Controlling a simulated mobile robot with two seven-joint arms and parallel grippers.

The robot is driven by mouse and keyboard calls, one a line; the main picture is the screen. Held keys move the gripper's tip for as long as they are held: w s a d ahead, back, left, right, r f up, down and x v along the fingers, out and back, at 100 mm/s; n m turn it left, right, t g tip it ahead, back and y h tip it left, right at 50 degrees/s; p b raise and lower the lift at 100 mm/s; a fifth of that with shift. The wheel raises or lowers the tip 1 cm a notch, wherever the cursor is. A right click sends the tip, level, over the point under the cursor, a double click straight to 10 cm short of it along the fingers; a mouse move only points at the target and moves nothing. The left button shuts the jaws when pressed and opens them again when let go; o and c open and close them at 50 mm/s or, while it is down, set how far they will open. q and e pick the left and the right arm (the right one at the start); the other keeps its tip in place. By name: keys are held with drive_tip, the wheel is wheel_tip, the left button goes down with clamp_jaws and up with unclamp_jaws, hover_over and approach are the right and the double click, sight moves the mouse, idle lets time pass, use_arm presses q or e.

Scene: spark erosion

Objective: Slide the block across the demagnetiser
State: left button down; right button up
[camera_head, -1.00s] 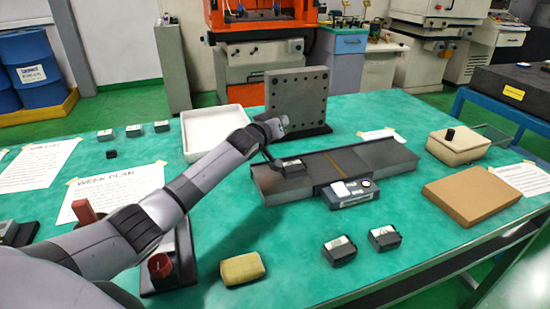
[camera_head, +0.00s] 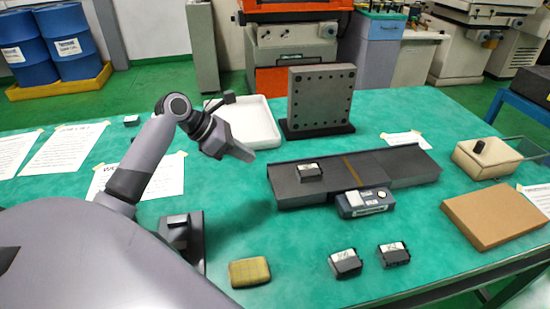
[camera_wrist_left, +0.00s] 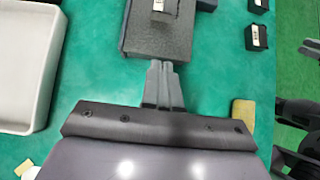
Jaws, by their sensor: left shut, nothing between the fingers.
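The demagnetiser (camera_head: 408,162) is a long dark plate with a brass-coloured strip across it and a control box (camera_head: 365,203) at its front. A small dark block (camera_head: 310,173) with a pale label rests on its left part. In the left wrist view the block (camera_wrist_left: 158,10) is at the top edge, on the plate (camera_wrist_left: 155,42). My left gripper (camera_head: 248,155) is shut and empty, left of the plate's left end and apart from the block. Its fingers (camera_wrist_left: 161,68) point toward the plate's end in the left wrist view.
Two similar dark blocks (camera_head: 345,263) (camera_head: 393,254) and a yellow sponge (camera_head: 249,272) lie in front. A white tray (camera_head: 262,132) and an upright grey plate (camera_head: 320,97) stand behind. A brown flat box (camera_head: 495,215) lies right. The green table between sponge and demagnetiser is clear.

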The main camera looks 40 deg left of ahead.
sight(298, 175)
use_arm(q)
drive_tip(key=x, duration=1)
drive_tip(key=shift+b, duration=0.35)
drive_tip(key=shift+w+d+r, duration=0.15)
drive_tip(key=shift+w+d, duration=0.55)
drive_tip(key=shift+w, duration=0.25)
drive_tip(key=shift+w+d, duration=0.5)
